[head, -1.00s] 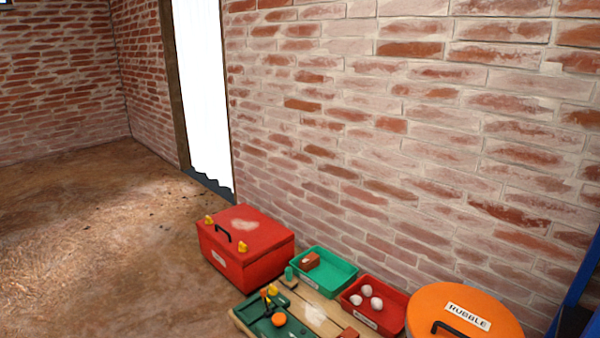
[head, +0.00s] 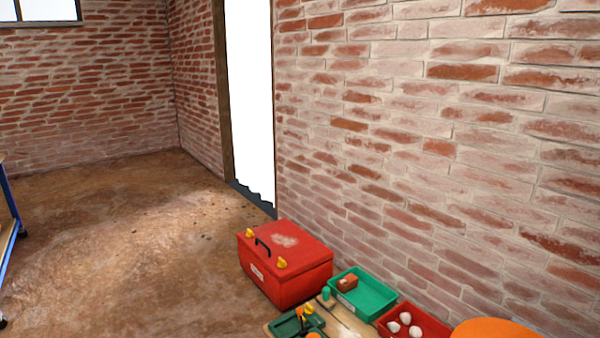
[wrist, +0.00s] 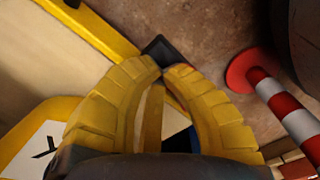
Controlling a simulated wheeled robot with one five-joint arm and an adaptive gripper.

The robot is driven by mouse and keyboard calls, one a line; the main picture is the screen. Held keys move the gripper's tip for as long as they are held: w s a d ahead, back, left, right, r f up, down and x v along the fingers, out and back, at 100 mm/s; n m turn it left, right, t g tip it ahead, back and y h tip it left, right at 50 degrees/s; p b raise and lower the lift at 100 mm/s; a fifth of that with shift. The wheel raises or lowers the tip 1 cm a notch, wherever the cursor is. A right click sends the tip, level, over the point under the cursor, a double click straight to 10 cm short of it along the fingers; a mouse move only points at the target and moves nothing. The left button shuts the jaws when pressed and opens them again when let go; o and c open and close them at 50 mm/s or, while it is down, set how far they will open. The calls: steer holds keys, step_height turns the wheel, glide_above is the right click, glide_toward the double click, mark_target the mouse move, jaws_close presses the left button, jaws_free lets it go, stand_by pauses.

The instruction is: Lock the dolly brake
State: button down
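My gripper (wrist: 164,69) shows in the wrist view as two ribbed yellow fingers arched inward, their tips together. Nothing is clearly held between them. Just beyond the tips is a small dark block (wrist: 159,47) at the end of a yellow-edged pale board (wrist: 45,50); I cannot tell whether it is a brake part. In the head view, a blue-framed piece with a dark wheel (head: 12,235) is cut off at the left edge; I cannot tell whether it is the dolly. No brake is clearly recognisable. My gripper is outside the head view.
A red toolbox (head: 285,265), a green tray (head: 365,295), a red tray with white balls (head: 420,320) and an orange lid (head: 495,329) line the brick wall. The brown floor (head: 130,240) is open. A red-and-white post (wrist: 285,105) stands right in the wrist view.

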step_height(320, 180, up, 6)
steer(key=p, duration=0.3)
steer(key=shift+d+f, duration=0.1)
steer(key=shift+f, duration=0.1)
